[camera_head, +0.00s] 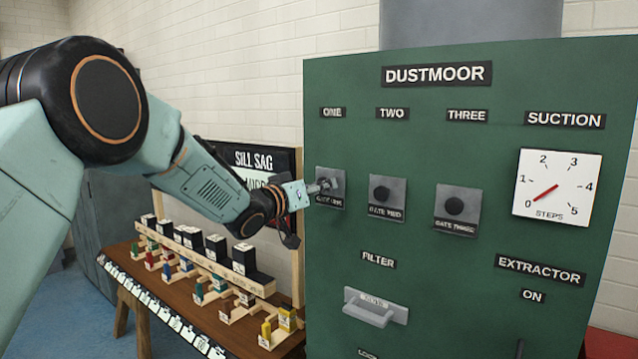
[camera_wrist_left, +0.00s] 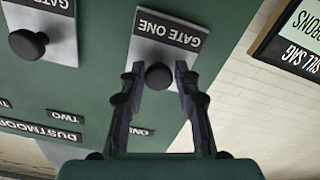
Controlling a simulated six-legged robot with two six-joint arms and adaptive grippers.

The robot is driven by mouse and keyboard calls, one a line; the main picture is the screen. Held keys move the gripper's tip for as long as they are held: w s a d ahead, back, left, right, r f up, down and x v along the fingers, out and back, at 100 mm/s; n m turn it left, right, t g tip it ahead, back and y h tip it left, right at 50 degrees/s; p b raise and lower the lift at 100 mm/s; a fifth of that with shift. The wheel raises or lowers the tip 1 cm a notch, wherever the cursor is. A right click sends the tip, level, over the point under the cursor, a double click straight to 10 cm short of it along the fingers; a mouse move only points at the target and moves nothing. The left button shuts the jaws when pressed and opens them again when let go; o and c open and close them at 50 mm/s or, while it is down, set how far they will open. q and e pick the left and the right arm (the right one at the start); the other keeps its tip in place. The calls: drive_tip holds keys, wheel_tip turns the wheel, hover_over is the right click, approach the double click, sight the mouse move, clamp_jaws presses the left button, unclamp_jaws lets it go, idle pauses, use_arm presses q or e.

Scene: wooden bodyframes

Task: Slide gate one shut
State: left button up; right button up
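The gate one plate (camera_head: 330,202) is a grey metal plate under the ONE label on the green DUSTMOOR panel (camera_head: 455,160). My left gripper (camera_head: 328,186) is at this plate and hides most of its knob in the head view. In the left wrist view, the dark round gate one knob (camera_wrist_left: 158,76) lies between the two fingertips of my left gripper (camera_wrist_left: 158,74), one finger on each side. The fingers are close to the knob, but I cannot tell whether they touch it. The GATE ONE label (camera_wrist_left: 168,32) shows upside down there. My right gripper is not in view.
Gate two (camera_head: 386,198) and gate three (camera_head: 456,208) sit to the right. A suction dial (camera_head: 557,186) has its red needle near 0. A filter handle (camera_head: 375,308) juts out below. A wooden bench (camera_head: 180,300) with small coloured blocks stands left of the panel.

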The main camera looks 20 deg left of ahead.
use_arm(q)
drive_tip(key=o, duration=0.3)
drive_tip(key=shift+a+r, duration=0.1)
drive_tip(key=shift+o, duration=0.2)
drive_tip(key=v, duration=1.2)
